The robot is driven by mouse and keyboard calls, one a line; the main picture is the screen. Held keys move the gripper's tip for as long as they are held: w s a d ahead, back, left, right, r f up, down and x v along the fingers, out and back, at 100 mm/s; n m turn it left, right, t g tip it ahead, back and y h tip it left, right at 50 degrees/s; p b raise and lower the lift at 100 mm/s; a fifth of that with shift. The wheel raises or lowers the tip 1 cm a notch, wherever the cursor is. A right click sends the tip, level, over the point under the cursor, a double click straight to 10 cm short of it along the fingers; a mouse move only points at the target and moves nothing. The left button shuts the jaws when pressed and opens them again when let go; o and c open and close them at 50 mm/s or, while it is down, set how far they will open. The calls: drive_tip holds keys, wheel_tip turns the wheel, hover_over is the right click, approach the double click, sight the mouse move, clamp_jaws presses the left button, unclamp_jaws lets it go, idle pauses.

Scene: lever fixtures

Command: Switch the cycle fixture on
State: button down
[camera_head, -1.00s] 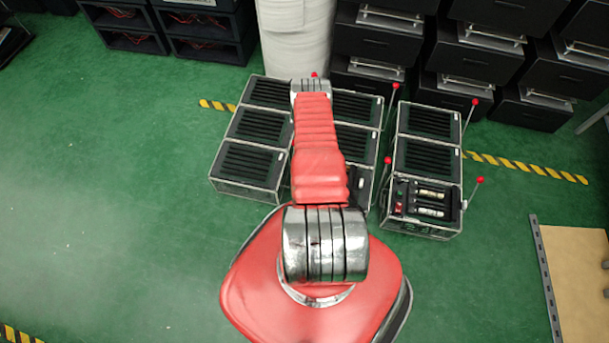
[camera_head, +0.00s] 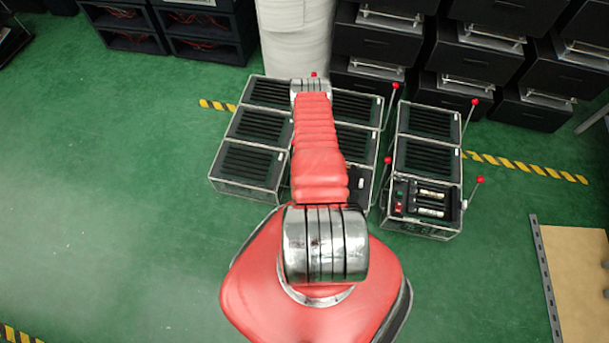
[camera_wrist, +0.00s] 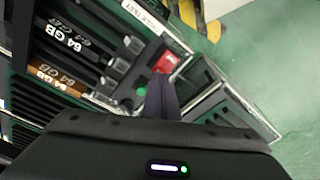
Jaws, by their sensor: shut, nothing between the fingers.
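In the wrist view my gripper (camera_wrist: 162,80) is shut and empty, its dark fingertips pointing down at the end of a fixture (camera_wrist: 118,70). A red switch (camera_wrist: 167,62) lies just beside the tips and a green button (camera_wrist: 141,91) sits to their left; whether the tips touch either one I cannot tell. The fixture holds modules marked 64 GB and has a white label (camera_wrist: 145,16), too small to read surely. In the head view a front-right fixture (camera_head: 422,232) shows red and green controls. My arm hides the gripper there.
Other lidded fixtures (camera_head: 248,165) stand in rows on both sides of my arm. Upright levers with red knobs, such as one at the right (camera_head: 480,181), stick up beside them. Black cabinets (camera_head: 490,50) line the back. Green floor is free at the left.

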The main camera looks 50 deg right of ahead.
drive_tip(key=shift+f, duration=0.75)
idle(1.0)
drive_tip(key=shift+r, duration=0.15)
wheel_tip(320, 180, up, 7)
idle(1.0)
drive_tip(key=shift+s, duration=0.1)
idle(0.5)
